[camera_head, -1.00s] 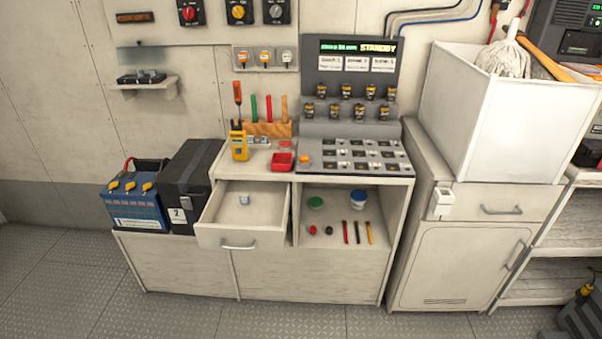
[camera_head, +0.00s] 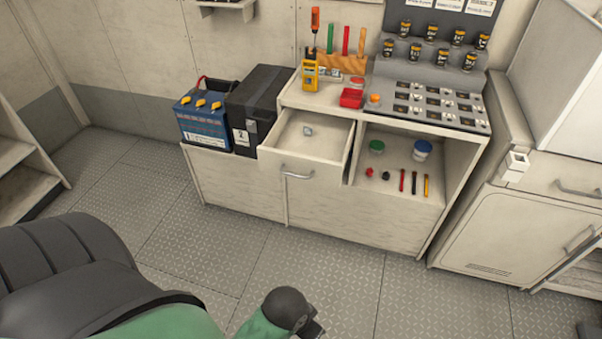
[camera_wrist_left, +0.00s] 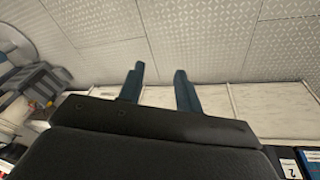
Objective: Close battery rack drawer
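The pale drawer (camera_head: 335,160) sits pulled out from the low cabinet in the head view. A bar handle (camera_head: 298,175) is on its front, and a small grey item (camera_head: 308,131) lies inside. My left arm comes in at the bottom left of the head view, with its hand cut off by the bottom edge, in front of and below the drawer, apart from it. In the left wrist view my left gripper (camera_wrist_left: 158,78) has its two fingers spread with nothing between them, over the floor and cabinet front. My right gripper is not seen.
A blue battery (camera_head: 203,120) and a black box (camera_head: 255,108) stand left of the drawer. An open compartment right of it holds tools and lids (camera_head: 377,147). A white cabinet (camera_head: 520,225) stands at right. The plate floor (camera_head: 230,235) ahead is clear.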

